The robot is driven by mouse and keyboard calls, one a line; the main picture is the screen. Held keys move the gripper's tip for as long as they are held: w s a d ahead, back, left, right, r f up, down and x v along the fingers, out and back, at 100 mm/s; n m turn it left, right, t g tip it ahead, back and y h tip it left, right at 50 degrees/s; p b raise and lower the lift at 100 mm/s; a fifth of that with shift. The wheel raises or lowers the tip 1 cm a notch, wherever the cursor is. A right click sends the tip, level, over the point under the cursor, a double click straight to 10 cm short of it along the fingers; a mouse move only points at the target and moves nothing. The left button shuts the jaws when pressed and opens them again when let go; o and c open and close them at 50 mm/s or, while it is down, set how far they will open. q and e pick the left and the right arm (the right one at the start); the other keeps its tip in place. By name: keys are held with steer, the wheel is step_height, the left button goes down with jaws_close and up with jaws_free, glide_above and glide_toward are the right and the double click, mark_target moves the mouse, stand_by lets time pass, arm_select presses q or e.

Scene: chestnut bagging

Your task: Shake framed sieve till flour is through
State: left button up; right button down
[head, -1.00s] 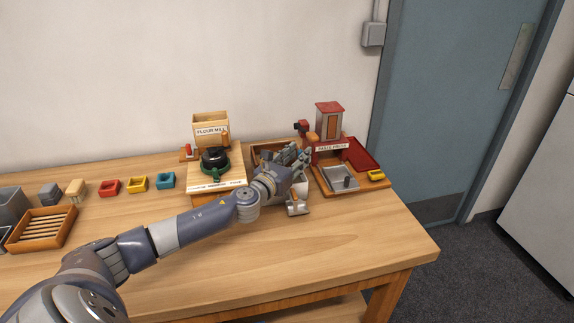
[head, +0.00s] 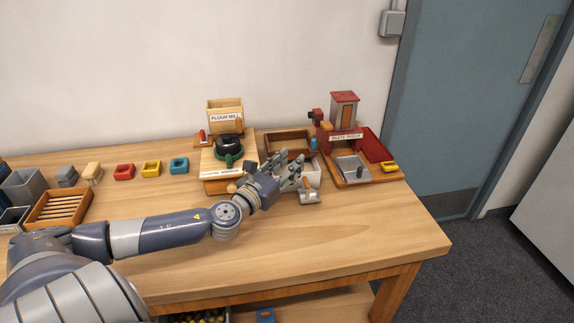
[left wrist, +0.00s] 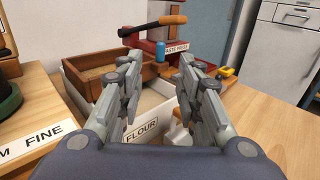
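A wooden-framed box, seemingly the framed sieve (head: 289,134), lies at the back behind my left gripper. It also shows in the left wrist view (left wrist: 86,88), at the back of a white box labelled FLOUR (left wrist: 88,103). Pale matter shows inside the white box, but I cannot tell how much flour lies in either. My left gripper (head: 296,168) is in front of and above the white box. My right gripper is in neither view.
The flour mill (head: 225,122) stands left of the gripper, and the red waste press (head: 343,137) stands right. Coloured trays and a slatted wooden tray (head: 62,208) are at the left. The front table is clear.

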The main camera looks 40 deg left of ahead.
mark_target(313, 143)
arm_select(q)
steer(key=shift+s+d, duration=0.1)
steer(key=shift+s, duration=0.2)
steer(key=shift+r, duration=0.1)
steer(key=w+d+n+y+p, duration=0.1)
steer(key=p, duration=0.2)
steer(key=w+d+n+g+y+p, duration=0.1)
steer(key=y+p, duration=0.1)
steer(key=p, duration=0.1)
steer(key=w+d+n+y+p, duration=0.1)
steer(key=y+p, duration=0.1)
steer(key=p, duration=0.1)
steer(key=shift+w+n, duration=0.25)
steer(key=shift+n, duration=0.05)
steer(key=x, duration=1)
steer(key=shift+w+a+f, duration=0.2)
steer(key=shift+w+a, duration=0.05)
steer(key=shift+w, duration=0.1)
jaws_close()
